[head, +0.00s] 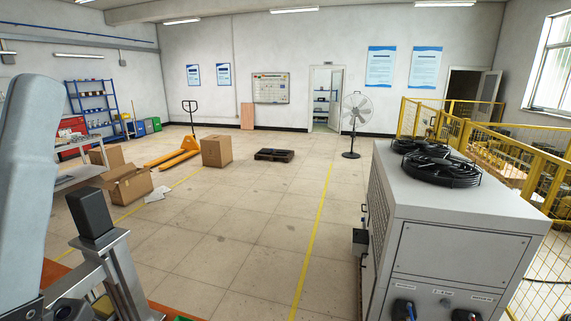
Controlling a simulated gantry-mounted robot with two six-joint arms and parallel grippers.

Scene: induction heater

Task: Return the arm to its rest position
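A large light-grey rounded link of my own, with no fingers on it in view, rises along the left edge of the head view. Neither my left nor my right gripper can be made out, so whether they hold anything is hidden.
Cardboard boxes (216,151), a yellow pallet jack (172,159) and a standing fan (357,112) are farther back.

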